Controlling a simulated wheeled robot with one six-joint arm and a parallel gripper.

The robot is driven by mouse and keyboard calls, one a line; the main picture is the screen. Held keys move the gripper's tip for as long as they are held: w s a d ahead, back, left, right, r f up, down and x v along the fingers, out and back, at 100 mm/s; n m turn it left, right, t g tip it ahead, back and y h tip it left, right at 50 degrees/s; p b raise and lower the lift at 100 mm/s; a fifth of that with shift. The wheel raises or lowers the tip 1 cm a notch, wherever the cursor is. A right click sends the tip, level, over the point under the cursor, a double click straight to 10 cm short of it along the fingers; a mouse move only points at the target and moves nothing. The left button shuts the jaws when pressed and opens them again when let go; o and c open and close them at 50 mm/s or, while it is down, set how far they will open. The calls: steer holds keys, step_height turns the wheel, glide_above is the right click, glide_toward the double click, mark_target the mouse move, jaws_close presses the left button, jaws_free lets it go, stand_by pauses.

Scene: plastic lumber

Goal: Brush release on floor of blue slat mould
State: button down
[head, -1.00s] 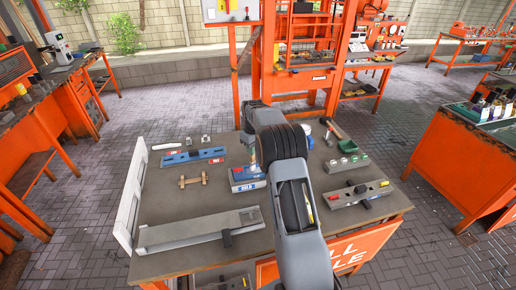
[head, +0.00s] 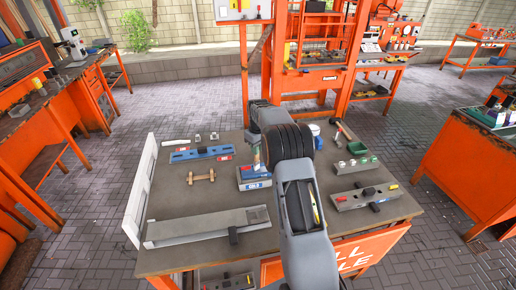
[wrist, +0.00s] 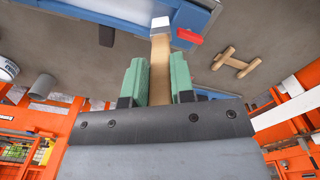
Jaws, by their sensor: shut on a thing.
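A blue mould (head: 257,185) with a white label stands near the middle of the table, partly hidden behind my arm. In the wrist view a blue-rimmed mould (wrist: 213,14) with a grey inside fills the top centre. My gripper (wrist: 158,78) has green fingers shut on the wooden handle of a brush (wrist: 160,60). The brush's pale end points into the mould; whether it touches the floor I cannot tell. In the head view my gripper is mostly hidden by my arm. A red piece (wrist: 188,36) lies by the mould's edge.
A white panel (head: 141,190) stands along the left edge.

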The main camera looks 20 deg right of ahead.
steer(key=shift+f+b, duration=0.4)
steer(key=shift+f, duration=0.3)
stand_by(0.4)
steer(key=shift+d, duration=0.15)
